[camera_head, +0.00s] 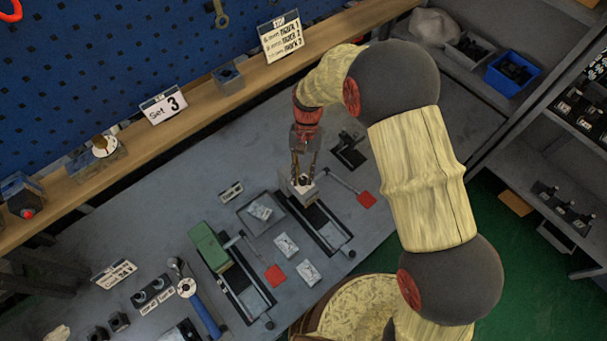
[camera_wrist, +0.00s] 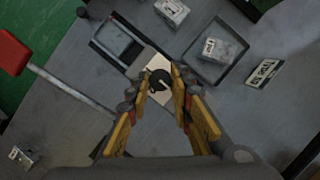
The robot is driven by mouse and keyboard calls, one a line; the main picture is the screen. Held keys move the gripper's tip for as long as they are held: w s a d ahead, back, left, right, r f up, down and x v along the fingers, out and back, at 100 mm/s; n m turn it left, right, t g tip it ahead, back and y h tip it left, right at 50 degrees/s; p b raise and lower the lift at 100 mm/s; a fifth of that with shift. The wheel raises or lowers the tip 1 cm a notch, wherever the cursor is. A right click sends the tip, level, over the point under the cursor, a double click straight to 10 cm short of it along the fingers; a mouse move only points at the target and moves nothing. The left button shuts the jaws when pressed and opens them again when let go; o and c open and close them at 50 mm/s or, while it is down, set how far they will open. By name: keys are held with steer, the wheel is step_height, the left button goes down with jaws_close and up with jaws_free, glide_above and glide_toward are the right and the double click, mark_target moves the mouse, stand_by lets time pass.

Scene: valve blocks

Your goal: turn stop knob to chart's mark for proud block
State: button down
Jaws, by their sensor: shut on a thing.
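The stop knob (camera_wrist: 160,80) is black with a pale pointer line and sits on a pale plate (camera_wrist: 150,61) in the wrist view. My gripper (camera_head: 301,179) points down at that end of a dark slide fixture (camera_head: 325,225). In the wrist view its yellow fingers (camera_wrist: 162,91) are shut on the knob, one on each side. The chart (camera_head: 282,38) stands on the shelf with lines for mark 1 and other marks, partly too small to read. Grey blocks lie in a tray (camera_head: 246,227) and on the bench (camera_head: 285,246). I cannot tell which block is proud.
A lever with a red paddle (camera_head: 366,199) reaches out right of the fixture. A second fixture with a green block (camera_head: 209,245) and another red paddle (camera_head: 275,276) stands left. A "Set 3" card (camera_head: 163,105) is on the shelf. The bench behind the tray is mostly clear.

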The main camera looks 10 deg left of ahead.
steer(key=shift+n, duration=0.3)
stand_by(0.4)
steer(key=c, duration=1.6)
jaws_free()
steer(key=v, duration=1.2)
steer(key=shift+a, duration=0.15)
